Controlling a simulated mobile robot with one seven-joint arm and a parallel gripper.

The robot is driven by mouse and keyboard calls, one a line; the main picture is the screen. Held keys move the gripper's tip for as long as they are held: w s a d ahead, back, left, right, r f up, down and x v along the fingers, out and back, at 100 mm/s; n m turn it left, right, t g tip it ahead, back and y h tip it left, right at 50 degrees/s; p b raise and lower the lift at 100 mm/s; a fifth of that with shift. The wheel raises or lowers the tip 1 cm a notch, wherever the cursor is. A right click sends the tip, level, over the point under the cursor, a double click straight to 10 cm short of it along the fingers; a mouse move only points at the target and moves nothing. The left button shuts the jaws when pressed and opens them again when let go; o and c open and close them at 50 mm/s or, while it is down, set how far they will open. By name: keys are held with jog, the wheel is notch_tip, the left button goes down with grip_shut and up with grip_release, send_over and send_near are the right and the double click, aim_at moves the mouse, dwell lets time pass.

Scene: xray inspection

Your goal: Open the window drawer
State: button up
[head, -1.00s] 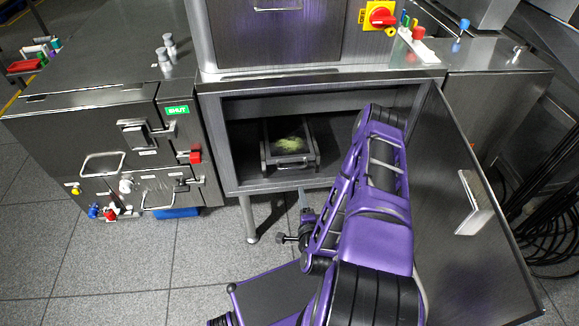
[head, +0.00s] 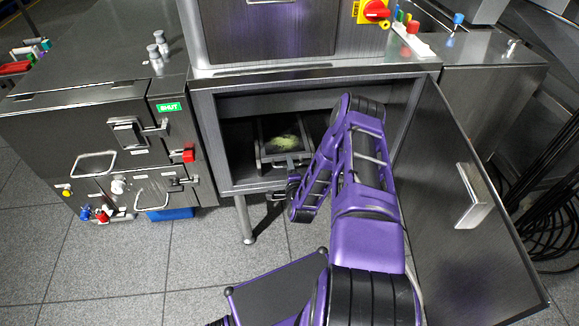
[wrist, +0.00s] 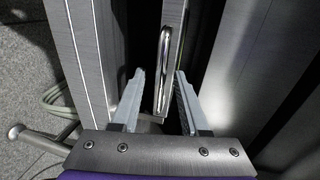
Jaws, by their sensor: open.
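The window drawer (head: 264,148), a dark tray with a yellow-green patch under its window, sits inside the open cabinet in the head view. Its front handle is partly hidden there by my arm. In the wrist view the metal handle (wrist: 166,62) stands as a long loop on the drawer's front. My gripper (wrist: 160,82) is open, with one finger on each side of the handle's near end. I cannot tell whether either finger touches it. In the head view my gripper (head: 280,193) is small and dark, just in front of the drawer.
The cabinet door (head: 450,215) stands open at the right, close to my arm. A steel unit (head: 100,150) with latches and a green "SHUT" label stands at the left. Cables (head: 555,205) lie at the far right.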

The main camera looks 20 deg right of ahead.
grip_shut()
dwell(1.5)
